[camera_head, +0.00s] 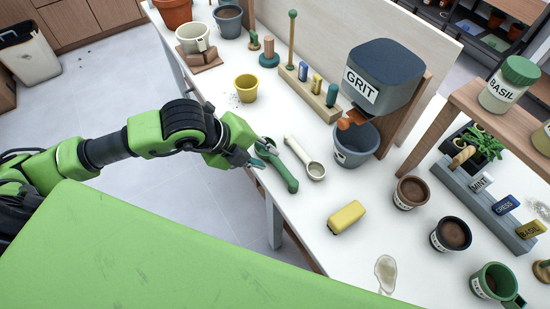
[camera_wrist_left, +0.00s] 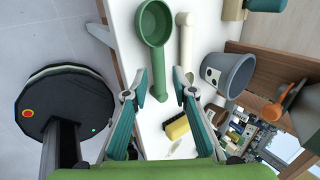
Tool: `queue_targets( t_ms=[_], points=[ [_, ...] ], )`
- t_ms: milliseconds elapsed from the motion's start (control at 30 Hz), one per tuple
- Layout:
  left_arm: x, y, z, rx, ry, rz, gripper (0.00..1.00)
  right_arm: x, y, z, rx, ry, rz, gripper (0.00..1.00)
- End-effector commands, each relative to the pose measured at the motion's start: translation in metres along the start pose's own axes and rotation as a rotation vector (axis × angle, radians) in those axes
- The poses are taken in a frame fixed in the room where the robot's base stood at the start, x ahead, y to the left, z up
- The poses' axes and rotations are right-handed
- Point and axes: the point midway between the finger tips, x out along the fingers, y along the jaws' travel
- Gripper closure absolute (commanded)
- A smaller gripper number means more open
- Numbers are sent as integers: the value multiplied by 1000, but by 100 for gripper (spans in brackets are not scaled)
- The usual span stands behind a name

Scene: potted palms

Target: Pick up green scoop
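The green scoop (camera_head: 283,174) lies on the white bench near its front edge. Its handle shows in the head view; its bowl end is partly hidden by my left gripper. In the left wrist view, the green scoop (camera_wrist_left: 158,62) shows its round bowl at the top, with the handle running down between the fingers. My left gripper (camera_head: 260,154) is at the scoop's bowl end in the head view. In the wrist view, my left gripper (camera_wrist_left: 160,92) has its teal fingers apart, one on each side of the handle; contact cannot be told. My right gripper is not in view.
A cream scoop (camera_head: 303,157) lies close beside the green one. A yellow brush (camera_head: 346,217) lies nearer the front. A grey bucket (camera_head: 355,148) stands under the grit hopper (camera_head: 384,76). A yellow pot (camera_head: 246,88) stands farther back. Bare bench lies around the brush.

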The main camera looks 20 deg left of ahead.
Motion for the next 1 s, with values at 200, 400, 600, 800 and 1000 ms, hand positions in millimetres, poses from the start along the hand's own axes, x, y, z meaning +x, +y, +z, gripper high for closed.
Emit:
queue_targets(
  t_ms=[200,400,600,800,1000],
  points=[
    [15,0,-1,1,3,1,75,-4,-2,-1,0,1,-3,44],
    [42,2,-1,1,3,2,75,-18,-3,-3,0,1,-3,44],
    [63,2,-1,1,2,-1,75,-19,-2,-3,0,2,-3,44],
    [64,3,-1,2,2,-1,75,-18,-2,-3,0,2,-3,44],
    [64,3,-1,2,2,-1,100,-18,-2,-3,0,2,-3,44]
  ],
)
